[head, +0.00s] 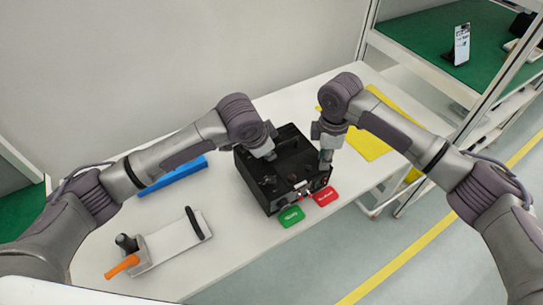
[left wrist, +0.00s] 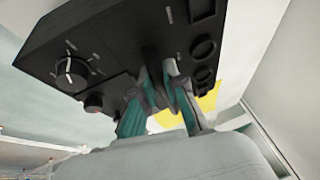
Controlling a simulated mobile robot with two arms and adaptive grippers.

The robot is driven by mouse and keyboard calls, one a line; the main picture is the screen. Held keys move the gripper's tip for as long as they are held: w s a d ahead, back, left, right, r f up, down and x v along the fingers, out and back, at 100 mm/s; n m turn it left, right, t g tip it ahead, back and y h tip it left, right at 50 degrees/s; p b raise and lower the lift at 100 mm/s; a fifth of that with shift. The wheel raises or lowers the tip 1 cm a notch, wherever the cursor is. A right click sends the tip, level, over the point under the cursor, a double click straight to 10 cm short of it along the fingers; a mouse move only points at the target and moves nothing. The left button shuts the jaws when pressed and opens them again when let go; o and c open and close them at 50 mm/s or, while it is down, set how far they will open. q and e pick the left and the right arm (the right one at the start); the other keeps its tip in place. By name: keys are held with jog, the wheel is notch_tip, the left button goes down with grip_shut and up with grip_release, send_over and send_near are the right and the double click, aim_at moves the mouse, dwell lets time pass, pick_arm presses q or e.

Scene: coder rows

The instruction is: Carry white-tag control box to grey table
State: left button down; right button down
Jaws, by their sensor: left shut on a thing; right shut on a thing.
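The black control box (head: 268,190) is at the front edge of the pale table (head: 245,235), with knobs on its panel. I cannot make out a white tag on it for sure. My left gripper (head: 269,157) is shut on the box at its left part. In the left wrist view the left fingers (left wrist: 160,85) close at the box (left wrist: 110,35), beside its knobs and round sockets. My right gripper (head: 326,158) is shut on the box at its right side; its fingertips are partly hidden. Whether the box touches the table is unclear.
A green tag (head: 291,217) and a red tag (head: 325,197) lie before the box. A yellow sheet (head: 368,144) lies right. A green-topped bench (head: 420,40) stands beyond.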

pick_arm(q)
jog(key=shift+f+b, duration=0.5)
jog(key=shift+f, duration=0.1)
pick_arm(e)
jog(key=shift+w+d+f, duration=0.1)
jog(key=shift+d+f, duration=0.05)
jog(key=shift+f, duration=0.45)
pick_arm(q)
jog(key=c, duration=1.6)
grip_release()
jog(key=shift+f, duration=0.1)
pick_arm(e)
jog(key=c, duration=1.4)
grip_release()
jog(key=shift+f, duration=0.1)
pick_arm(q)
jog(key=o, duration=0.4)
jog(key=shift+s, duration=0.15)
pick_arm(e)
jog(key=o, duration=0.4)
jog(key=shift+c, duration=0.2)
jog(key=shift+s, duration=0.2)
jog(key=shift+r, duration=0.2)
pick_arm(q)
jog(key=v, duration=1.2)
pick_arm(e)
notch_tip(320, 180, up, 12)
jog(key=shift+f, duration=0.2)
